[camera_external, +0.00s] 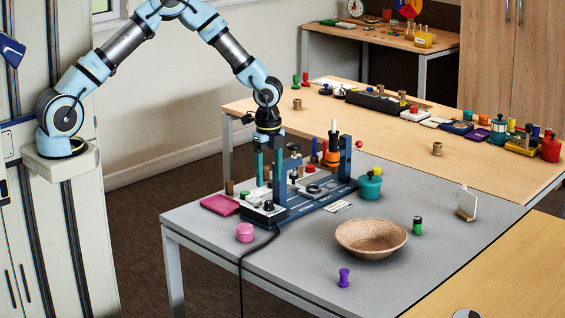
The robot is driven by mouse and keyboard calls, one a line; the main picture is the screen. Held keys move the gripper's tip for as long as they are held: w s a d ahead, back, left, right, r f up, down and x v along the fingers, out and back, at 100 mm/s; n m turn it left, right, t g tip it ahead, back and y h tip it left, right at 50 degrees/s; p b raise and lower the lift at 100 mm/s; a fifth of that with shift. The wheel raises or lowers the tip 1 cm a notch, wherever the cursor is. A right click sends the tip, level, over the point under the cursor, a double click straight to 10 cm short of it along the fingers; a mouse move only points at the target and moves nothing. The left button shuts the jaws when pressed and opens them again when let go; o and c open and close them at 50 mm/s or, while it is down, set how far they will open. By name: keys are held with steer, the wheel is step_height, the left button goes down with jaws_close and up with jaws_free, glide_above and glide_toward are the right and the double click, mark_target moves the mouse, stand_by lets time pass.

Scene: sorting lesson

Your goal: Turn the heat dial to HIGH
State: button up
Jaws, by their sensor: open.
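A dark blue bench device (311,205) with upright posts stands on the grey table. Its pale front-left panel carries a small dark knob (268,205), which may be the heat dial; its markings and setting are too small to read. My gripper (268,189) points straight down over this end of the device. Its two teal fingers are apart, and I see nothing held between them. The fingertips are close to the panel and the knob. I cannot tell whether they touch it.
A magenta pad (220,205) and a pink pot (245,232) lie close by on the left. A brown bowl (371,249), a green lidded pot (370,186), a small green cylinder (417,225) and a purple piece (344,277) stand right. A black cable (243,262) hangs over the front edge.

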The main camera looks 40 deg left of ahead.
steer(key=shift+r, duration=2)
steer(key=s+a+r+n, duration=0.3)
steer(key=s+a+n, duration=0.6)
steer(key=a, duration=0.3)
steer(key=s+a+r+n+t, duration=0.1)
steer(key=s+a+r+n, duration=0.3)
steer(key=s+a+n, duration=0.4)
steer(key=s+a, duration=0.1)
steer(key=a, duration=0.3)
steer(key=shift+a+r+n+t, duration=0.2)
steer(key=shift+r+n+t, duration=0.1)
steer(key=shift+n, duration=0.1)
steer(key=shift+w, duration=0.1)
